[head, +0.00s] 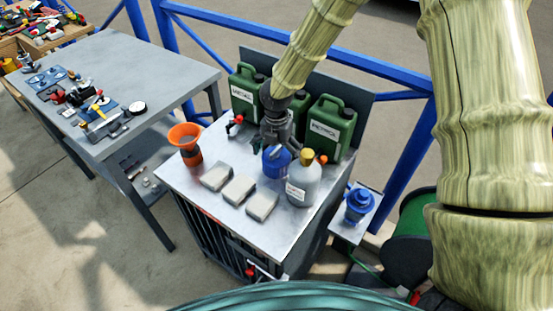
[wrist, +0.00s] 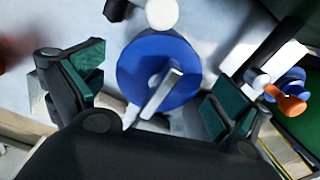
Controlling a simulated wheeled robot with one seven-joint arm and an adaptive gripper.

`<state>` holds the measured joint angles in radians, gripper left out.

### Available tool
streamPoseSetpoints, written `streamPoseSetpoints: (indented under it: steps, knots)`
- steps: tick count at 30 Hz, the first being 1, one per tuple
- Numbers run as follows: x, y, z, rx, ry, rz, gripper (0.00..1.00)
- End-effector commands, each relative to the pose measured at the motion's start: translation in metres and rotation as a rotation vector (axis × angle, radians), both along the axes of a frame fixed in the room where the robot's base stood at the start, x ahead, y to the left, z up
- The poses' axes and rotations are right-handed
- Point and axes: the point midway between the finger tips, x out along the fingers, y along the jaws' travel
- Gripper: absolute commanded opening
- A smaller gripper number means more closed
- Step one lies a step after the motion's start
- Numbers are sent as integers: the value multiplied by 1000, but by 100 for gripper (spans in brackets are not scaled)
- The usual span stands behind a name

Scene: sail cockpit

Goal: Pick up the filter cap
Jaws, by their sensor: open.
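A round blue cap (head: 277,158), which looks like the filter cap, is on the metal cabinet top, in front of the green cans. In the wrist view the blue cap (wrist: 150,62) shows as a disc with a pale raised bar across it. My gripper (head: 275,142) is right above it, pointing down, and partly hides it in the head view. In the wrist view my gripper (wrist: 155,95) is open, with one finger on each side of the cap. A gap shows between the cap and each finger. I cannot tell how high the fingertips are above it.
A grey bottle with a yellow cap (head: 303,184) stands close on the right. Green cans (head: 331,128) stand behind. An orange funnel (head: 187,144) is at the left, grey blocks (head: 239,190) in front. Another blue item (head: 359,204) sits on a side shelf.

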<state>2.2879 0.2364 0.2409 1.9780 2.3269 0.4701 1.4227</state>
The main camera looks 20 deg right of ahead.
Motion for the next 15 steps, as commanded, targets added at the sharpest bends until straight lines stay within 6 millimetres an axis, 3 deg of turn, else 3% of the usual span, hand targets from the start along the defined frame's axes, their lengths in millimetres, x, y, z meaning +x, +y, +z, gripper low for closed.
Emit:
streamPoseSetpoints:
  steps: [6,15]
  knots:
    - [0,1,-21,-1,2,0,100]
    - [0,1,-25,0,0,0,100]
